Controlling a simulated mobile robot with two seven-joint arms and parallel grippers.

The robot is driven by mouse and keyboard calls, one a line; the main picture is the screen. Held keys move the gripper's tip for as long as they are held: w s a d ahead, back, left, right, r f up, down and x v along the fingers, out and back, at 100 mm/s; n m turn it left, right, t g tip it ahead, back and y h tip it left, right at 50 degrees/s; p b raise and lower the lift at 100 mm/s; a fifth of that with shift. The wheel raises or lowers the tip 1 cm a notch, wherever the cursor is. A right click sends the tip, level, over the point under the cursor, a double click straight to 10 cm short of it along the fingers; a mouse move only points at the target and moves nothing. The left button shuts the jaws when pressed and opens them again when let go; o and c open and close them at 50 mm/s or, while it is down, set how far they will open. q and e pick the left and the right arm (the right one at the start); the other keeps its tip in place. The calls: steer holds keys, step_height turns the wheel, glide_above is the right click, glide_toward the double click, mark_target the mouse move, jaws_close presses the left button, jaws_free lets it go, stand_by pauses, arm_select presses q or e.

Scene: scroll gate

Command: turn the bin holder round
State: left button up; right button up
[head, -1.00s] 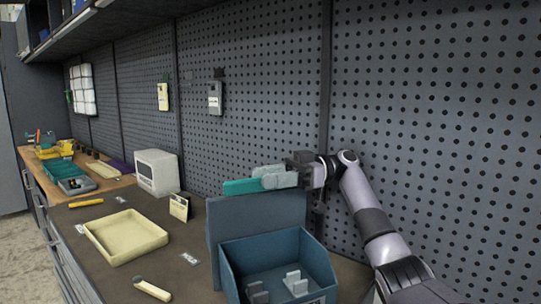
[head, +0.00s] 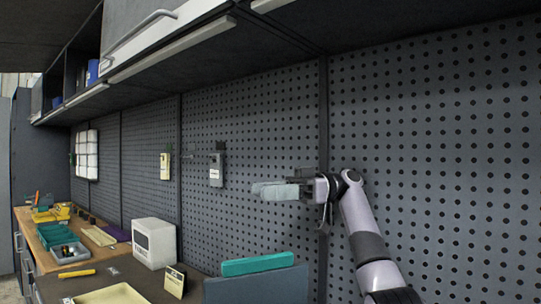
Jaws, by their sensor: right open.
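The blue-grey upright panel (head: 256,287) at the bottom centre looks like the back of the bin holder. Only its top part shows; the rest is cut off by the lower edge of the head view. A teal bin-like piece (head: 258,264) shows just above and behind the panel's top edge. I cannot tell whether the two touch. My right gripper (head: 264,190) is open, with its fingers pointing left. It is well above the panel and the teal piece, apart from both, with the pegboard behind it. Nothing shows between its fingers. My left gripper is not in view.
A pegboard wall (head: 430,130) stands behind, under an overhead cabinet (head: 160,30). A white box-shaped device (head: 154,243), a small card (head: 175,281) and a cream tray (head: 108,294) stand on the bench left of the panel. More trays and tools lie farther left.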

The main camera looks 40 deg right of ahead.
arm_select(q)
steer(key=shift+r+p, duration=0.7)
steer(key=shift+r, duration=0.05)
arm_select(e)
step_height(320, 180, up, 7)
steer(key=shift+f, duration=0.1)
